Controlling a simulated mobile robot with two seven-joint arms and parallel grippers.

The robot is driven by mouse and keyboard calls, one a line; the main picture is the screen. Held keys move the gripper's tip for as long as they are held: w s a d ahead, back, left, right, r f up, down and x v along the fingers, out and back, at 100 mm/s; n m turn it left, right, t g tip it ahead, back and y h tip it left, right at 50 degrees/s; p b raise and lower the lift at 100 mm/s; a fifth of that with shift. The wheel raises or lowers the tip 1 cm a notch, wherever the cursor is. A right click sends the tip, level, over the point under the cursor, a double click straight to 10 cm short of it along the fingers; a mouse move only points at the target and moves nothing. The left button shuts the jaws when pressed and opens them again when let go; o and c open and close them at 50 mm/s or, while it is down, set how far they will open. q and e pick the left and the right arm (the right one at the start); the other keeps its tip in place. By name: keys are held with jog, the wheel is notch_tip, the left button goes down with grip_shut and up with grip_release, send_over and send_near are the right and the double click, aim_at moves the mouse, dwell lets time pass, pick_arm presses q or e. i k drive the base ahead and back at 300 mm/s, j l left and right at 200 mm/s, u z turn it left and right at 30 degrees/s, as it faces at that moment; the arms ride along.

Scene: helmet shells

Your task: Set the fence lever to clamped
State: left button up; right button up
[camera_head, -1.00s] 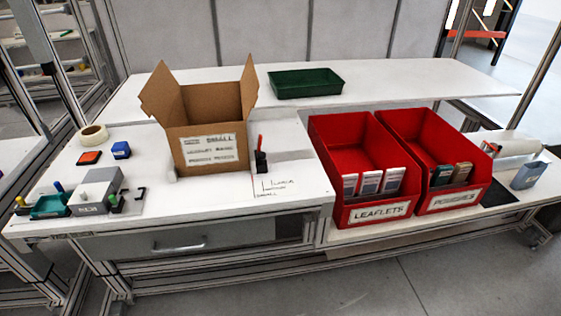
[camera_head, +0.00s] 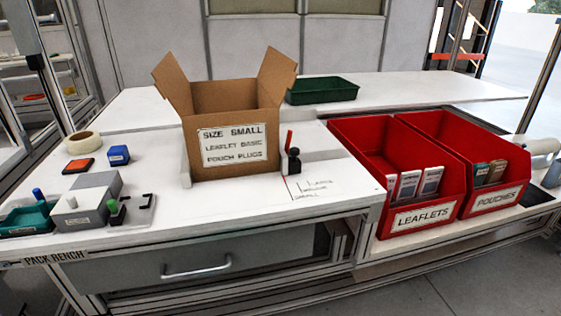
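A small upright red lever (camera_head: 289,139) with a black part (camera_head: 294,161) beside it stands just right of the cardboard box, on the white bench (camera_head: 240,205). It looks like the fence lever. The red part points up, and its clamped or unclamped state is too small to tell. A low white fence (camera_head: 315,143) runs behind and to the right of it. Black markings (camera_head: 312,188) with a red line are on the bench in front of it. Neither of my grippers is in view.
An open cardboard box (camera_head: 232,146) labelled SIZE SMALL stands left of the lever. Red bins for leaflets (camera_head: 423,217) and pouches (camera_head: 494,200) stand right. A grey block (camera_head: 84,207), tape roll (camera_head: 82,141) and teal tray (camera_head: 26,219) are left. A green tray (camera_head: 322,90) is behind.

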aim_at(289, 138)
jog(key=i+l+u, duration=0.45)
jog(key=i+l, duration=0.25)
jog(key=i, duration=0.1)
